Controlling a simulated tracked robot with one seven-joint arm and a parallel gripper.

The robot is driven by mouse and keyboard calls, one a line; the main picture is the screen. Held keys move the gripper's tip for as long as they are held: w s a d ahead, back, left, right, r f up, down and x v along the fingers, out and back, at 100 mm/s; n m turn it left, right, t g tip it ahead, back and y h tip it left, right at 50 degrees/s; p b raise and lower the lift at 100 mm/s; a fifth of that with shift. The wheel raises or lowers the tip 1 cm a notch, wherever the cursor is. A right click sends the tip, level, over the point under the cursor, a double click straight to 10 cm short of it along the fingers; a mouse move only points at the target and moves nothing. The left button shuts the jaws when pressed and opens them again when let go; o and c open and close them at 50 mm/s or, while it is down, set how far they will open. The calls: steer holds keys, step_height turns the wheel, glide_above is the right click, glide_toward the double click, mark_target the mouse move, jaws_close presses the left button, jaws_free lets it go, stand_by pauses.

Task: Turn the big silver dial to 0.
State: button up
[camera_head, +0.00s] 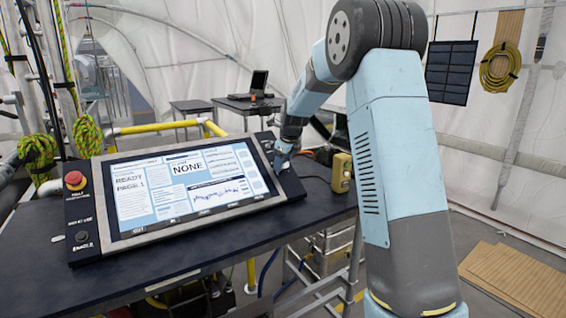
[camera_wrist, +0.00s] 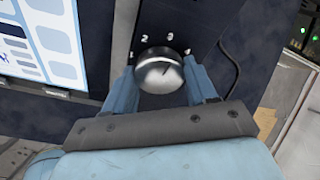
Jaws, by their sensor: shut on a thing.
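The big silver dial (camera_wrist: 160,74) is round and sits on the dark side panel of the console (camera_wrist: 200,18). In the wrist view the numbers 2 and 3 show above it, with another mark, maybe 4, at its right; no 0 can be made out.
The console screen (camera_head: 180,188) reads "READY PAGE 1" and "NONE". A red button (camera_head: 75,180) is at its left. The console lies on a dark table (camera_head: 190,255). A yellow box (camera_head: 341,172) stands right of my gripper. A laptop (camera_head: 256,86) is behind.

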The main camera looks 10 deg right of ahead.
steer(key=n, duration=0.3)
steer(key=n+t, duration=0.1)
steer(key=n, duration=0.2)
steer(key=shift+a+n+h, duration=0.15)
steer(key=shift+n+h, duration=0.25)
steer(key=n, duration=0.3)
steer(key=shift+s+n+t, duration=0.15)
steer(key=shift+n+t, duration=0.15)
steer(key=n, duration=0.3)
steer(key=shift+f+t, duration=0.1)
steer(key=shift+t, duration=0.3)
steer(key=n, duration=0.4)
steer(key=shift+s+t, duration=0.1)
steer(key=shift+t, duration=0.2)
steer(key=n, duration=0.3)
steer(key=shift+f+n+y, duration=0.1)
steer(key=shift+n+y, duration=0.2)
steer(key=shift+n, duration=0.1)
steer(key=n, duration=0.3)
steer(key=shift+d+n+t, duration=0.25)
steer(key=shift+n+t, duration=0.05)
steer(key=shift+t, duration=0.1)
steer(key=shift+s+f+n+y, duration=0.1)
steer(key=shift+n+y, duration=0.4)
steer(key=shift+n, duration=1.3)
steer(key=o, duration=1.1)
steer(key=shift+c, duration=0.2)
